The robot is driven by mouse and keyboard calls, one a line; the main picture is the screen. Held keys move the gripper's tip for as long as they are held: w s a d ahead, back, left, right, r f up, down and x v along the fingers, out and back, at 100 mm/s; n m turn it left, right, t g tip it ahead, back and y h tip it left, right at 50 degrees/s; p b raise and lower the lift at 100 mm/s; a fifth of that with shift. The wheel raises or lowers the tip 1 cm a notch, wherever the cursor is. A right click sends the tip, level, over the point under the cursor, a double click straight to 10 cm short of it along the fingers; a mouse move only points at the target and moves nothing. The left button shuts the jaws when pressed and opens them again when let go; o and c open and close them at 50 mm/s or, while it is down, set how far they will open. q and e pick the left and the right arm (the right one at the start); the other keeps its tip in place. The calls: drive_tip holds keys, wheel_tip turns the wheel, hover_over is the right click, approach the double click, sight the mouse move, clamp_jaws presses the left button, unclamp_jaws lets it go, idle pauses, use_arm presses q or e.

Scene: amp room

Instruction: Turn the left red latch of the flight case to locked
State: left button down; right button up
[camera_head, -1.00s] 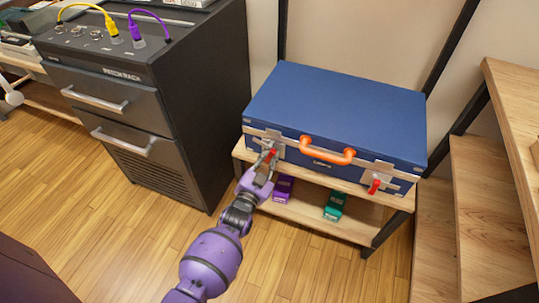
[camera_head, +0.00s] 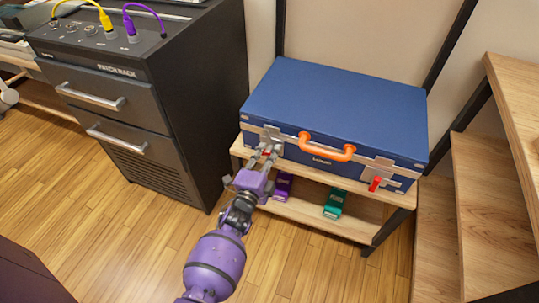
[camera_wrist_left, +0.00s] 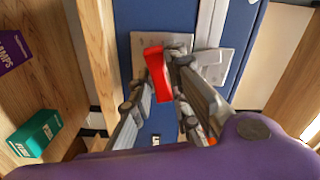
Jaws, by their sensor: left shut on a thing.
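The blue flight case (camera_head: 340,108) lies shut on the upper board of a wooden shelf, with an orange handle (camera_head: 326,148) on its front. My left gripper (camera_head: 268,151) is at the case's left front, shut on the left red latch (camera_wrist_left: 158,75). In the left wrist view the fingers (camera_wrist_left: 165,80) stand on both sides of the red lever. In the head view the fingers mostly hide this latch. The right red latch (camera_head: 375,184) hangs on its metal plate, untouched. My right gripper is not in view.
A purple box (camera_head: 283,187) and a green box (camera_head: 334,204) stand on the lower shelf board. A dark patch rack (camera_head: 150,90) with two drawers stands to the left. Wooden steps (camera_head: 490,195) are at the right. The floor in front is clear.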

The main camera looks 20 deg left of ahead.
use_arm(q)
drive_tip(key=shift+a+f+m+b, duration=0.1)
drive_tip(key=shift+m+b, duration=0.35)
drive_tip(key=shift+m, duration=1.05)
drive_tip(key=c, duration=1.7)
unclamp_jaws()
drive_tip(key=shift+s, duration=0.1)
drive_tip(key=s, duration=1.2)
drive_tip(key=shift+a, duration=0.15)
